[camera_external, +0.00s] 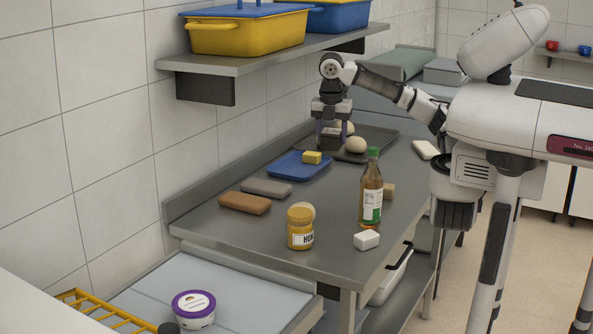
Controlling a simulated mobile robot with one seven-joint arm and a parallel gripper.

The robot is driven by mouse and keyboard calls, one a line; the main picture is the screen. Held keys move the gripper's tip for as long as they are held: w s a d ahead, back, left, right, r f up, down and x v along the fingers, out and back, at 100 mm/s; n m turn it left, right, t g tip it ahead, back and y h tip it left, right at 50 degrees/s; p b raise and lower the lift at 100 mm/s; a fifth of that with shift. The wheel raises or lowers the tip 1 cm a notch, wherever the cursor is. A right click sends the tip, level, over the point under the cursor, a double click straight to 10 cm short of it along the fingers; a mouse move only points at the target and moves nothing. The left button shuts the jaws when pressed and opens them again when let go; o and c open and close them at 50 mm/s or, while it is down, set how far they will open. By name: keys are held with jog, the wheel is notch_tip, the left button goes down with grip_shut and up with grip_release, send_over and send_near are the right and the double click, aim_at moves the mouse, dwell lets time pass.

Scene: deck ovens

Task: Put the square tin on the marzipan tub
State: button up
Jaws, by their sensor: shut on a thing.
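My gripper (331,135) points down over the far part of the steel table, at the near edge of the dark tray. It is shut on a small dark box-like thing (330,144), which looks like the square tin; the fingers hide part of it. I cannot tell whether it is clear of the surface. A round white tub with a purple-rimmed lid (194,307) stands upright on the lower light surface at the front left, far from my gripper. It looks like the marzipan tub, but its label is too small to read. Nothing lies on its lid.
A blue tray (284,171) with a yellow block stands nearer than my gripper. A honey jar (300,231), a bottle (371,197), brown and grey loaf-like things and a white block stand on the table. A shelf (200,65) with tubs overhangs at left. A yellow rack (100,310) adjoins the tub.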

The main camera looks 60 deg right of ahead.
jog(key=w+a+f+n+p, duration=0.1)
jog(key=w+a, duration=0.6)
jog(key=a, duration=0.5)
notch_tip(320, 180, up, 6)
jog(key=n+t+y+b, duration=0.1)
jog(key=n+b, duration=0.4)
jog(key=n, duration=0.9)
send_over(192, 301)
jog(key=f, duration=1.9)
jog(key=shift+s+f, duration=0.2)
jog(key=shift+f, duration=0.05)
jog(key=o, duration=1.1)
jog(key=shift+f, duration=0.15)
jog(key=shift+b, duration=0.3)
notch_tip(192, 301, up, 12)
jog(key=s, duration=0.1)
jog(key=shift+s+b, duration=0.2)
jog(key=shift+b, duration=0.1)
